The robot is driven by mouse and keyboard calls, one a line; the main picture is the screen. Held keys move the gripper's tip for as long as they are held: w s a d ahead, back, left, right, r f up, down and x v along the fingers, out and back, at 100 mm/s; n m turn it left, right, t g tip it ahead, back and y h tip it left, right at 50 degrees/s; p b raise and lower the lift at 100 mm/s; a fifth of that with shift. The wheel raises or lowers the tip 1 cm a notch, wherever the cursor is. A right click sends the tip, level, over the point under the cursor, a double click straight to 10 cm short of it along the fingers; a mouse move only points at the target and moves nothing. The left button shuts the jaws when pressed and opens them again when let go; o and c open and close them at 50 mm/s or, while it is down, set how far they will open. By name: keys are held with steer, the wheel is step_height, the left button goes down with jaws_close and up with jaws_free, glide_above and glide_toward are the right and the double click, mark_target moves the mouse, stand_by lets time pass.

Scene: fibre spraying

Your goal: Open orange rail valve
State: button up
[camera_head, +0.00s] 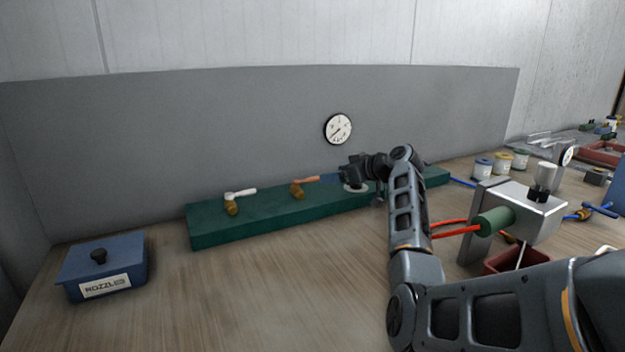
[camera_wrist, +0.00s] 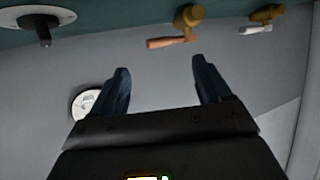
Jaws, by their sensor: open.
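The orange rail valve shows in the head view as an orange lever (camera_head: 305,180) on a brass body (camera_head: 297,190), on the green rail (camera_head: 260,220). Its lever points right, toward my gripper. In the wrist view the orange lever (camera_wrist: 168,42) lies ahead of the gap between my fingers, with its brass body (camera_wrist: 188,17) at the upper right. My gripper (camera_wrist: 162,80) is open, with nothing between its two blue fingers. In the head view my gripper (camera_head: 325,178) is just right of the orange lever. Whether a finger touches the lever I cannot tell.
A white-levered valve (camera_head: 240,193) stands left on the rail. A gauge (camera_head: 338,129) hangs on the grey panel behind. A blue nozzle box (camera_head: 105,272) sits at the left. A metal machine (camera_head: 525,215) and red tray crowd the right.

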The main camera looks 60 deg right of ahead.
mark_target(313, 177)
steer(key=shift+p+x, duration=0.4)
steer(key=shift+x, duration=3.45)
steer(key=shift+c, duration=0.3)
steer(key=shift+r, duration=0.1)
jaws_close()
